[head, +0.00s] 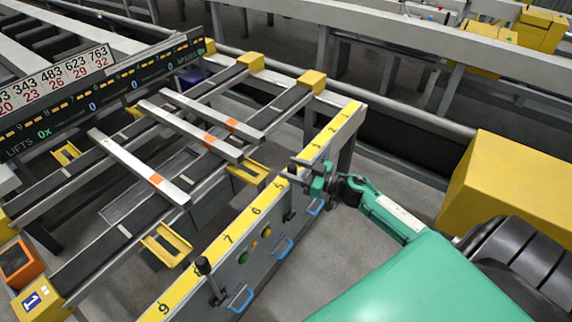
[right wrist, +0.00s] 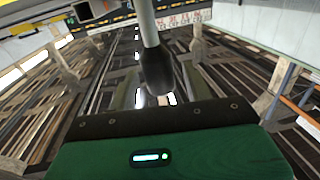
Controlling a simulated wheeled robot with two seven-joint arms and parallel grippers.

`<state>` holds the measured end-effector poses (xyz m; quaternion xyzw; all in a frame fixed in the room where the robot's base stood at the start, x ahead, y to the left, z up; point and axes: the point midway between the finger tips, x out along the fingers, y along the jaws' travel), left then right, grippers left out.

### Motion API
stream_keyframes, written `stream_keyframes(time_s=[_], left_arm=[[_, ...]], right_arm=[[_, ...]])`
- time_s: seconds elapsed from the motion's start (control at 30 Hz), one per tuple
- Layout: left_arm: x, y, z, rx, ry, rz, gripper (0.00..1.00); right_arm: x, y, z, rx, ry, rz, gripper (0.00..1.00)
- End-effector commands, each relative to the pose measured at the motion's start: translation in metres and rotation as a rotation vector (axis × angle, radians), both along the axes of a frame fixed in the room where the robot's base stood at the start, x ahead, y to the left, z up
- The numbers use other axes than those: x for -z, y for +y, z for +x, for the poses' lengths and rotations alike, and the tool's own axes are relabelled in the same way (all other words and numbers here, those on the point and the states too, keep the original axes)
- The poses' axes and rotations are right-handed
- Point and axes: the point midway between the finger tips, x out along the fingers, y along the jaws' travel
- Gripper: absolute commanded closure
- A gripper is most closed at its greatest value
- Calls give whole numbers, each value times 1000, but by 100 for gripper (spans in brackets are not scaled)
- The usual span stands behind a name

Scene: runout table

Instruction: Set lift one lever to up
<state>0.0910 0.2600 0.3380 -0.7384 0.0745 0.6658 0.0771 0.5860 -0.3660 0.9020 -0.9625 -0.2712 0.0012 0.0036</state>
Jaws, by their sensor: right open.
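The grey control panel (head: 262,240) has a yellow numbered top strip. One lever with a black knob (head: 203,266) stands upright at the panel's near left part. My left gripper is not in view.
Blue handles (head: 241,300) stick out from the panel below the levers, and green and red buttons (head: 243,258) sit between. A large yellow box (head: 505,185) stands to the right. Metal bars (head: 140,167) with orange marks lie across the rails behind the panel.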

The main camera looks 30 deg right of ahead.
Motion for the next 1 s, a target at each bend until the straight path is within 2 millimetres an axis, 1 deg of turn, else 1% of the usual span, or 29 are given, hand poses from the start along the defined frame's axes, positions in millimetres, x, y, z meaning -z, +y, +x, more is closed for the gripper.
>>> stream_keyframes(time_s=[0.03,0.2,0.57,0.6,0.67,0.7,0.83,1.0], left_arm=[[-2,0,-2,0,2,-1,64],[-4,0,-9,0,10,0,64],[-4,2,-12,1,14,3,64],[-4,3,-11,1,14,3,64],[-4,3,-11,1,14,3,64],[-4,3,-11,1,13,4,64],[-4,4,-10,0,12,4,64],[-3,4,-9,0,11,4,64]], right_arm=[[-1,3,6,1,-1,2,50],[0,10,18,1,0,1,50],[1,13,21,0,1,1,50],[1,13,21,0,1,1,54],[1,13,21,0,1,1,66],[1,13,21,0,1,1,74],[1,13,21,0,1,1,99],[1,13,21,0,0,1,100]])
